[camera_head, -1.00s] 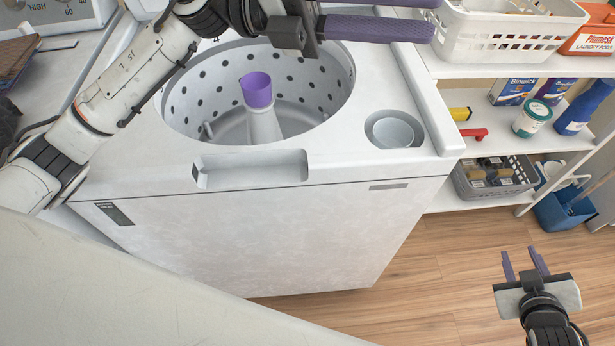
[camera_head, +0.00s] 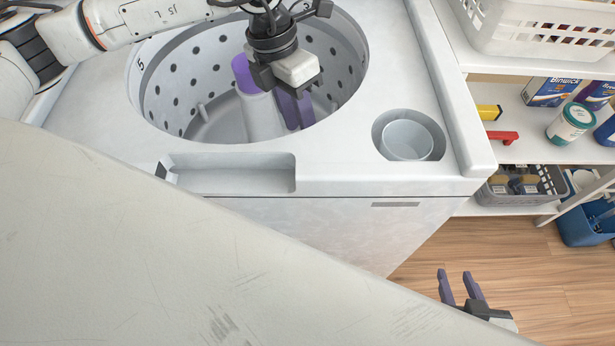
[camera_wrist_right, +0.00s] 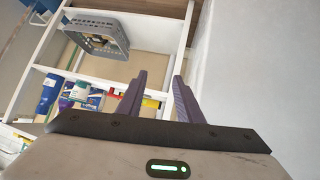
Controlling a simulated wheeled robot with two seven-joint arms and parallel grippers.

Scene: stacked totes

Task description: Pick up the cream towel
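No cream towel shows in any view. The washing machine's round drum (camera_head: 190,75) is open, with a purple-capped agitator (camera_head: 243,75) in its middle; part of its floor is hidden. My left gripper (camera_head: 297,122) points down inside the drum, just right of the agitator. Its purple fingers sit close together and I cannot tell their gap; no cloth shows at them. My right gripper (camera_head: 456,274) is open and empty over the wooden floor, right of the machine. Its two fingers, with a clear gap, also show in the right wrist view (camera_wrist_right: 159,78).
The machine's white top (camera_head: 330,160) has a small round cup (camera_head: 406,138) at its right. Shelves at the right hold a white basket (camera_head: 540,28), cleaning products and a grey basket (camera_head: 545,190). A blue bin (camera_head: 585,228) stands beside them. A pale surface covers the lower left foreground.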

